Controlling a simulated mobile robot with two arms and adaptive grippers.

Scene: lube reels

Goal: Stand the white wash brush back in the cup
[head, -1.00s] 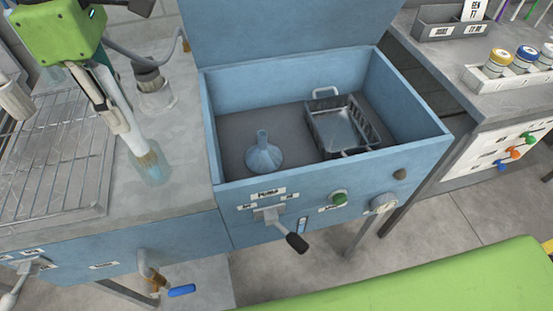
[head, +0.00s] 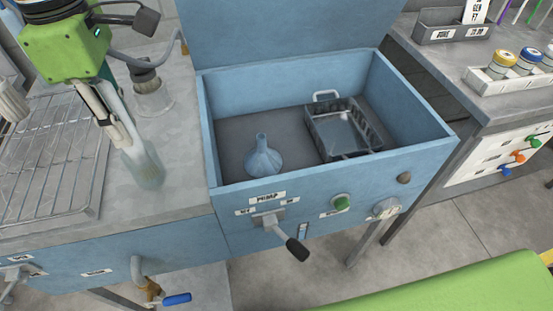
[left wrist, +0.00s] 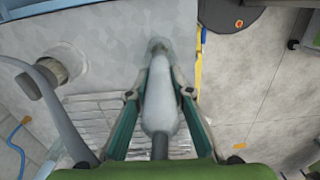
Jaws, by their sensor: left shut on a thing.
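My left gripper (head: 116,128) is shut on the white wash brush (head: 128,130) and holds it tilted, its lower end down and to the right. That lower end overlaps the clear, pale cup (head: 147,172) on the grey bench; I cannot tell how deep it sits, and the bristles do not show clearly. In the left wrist view the brush (left wrist: 160,95) lies between the two green-padded fingers (left wrist: 158,95), pointing away from the camera towards a small round end against the bench. My right gripper is out of view.
A wire rack (head: 48,160) lies left of the cup. A grey, round fitting (head: 150,92) stands behind it. The bench in front of the cup is clear.

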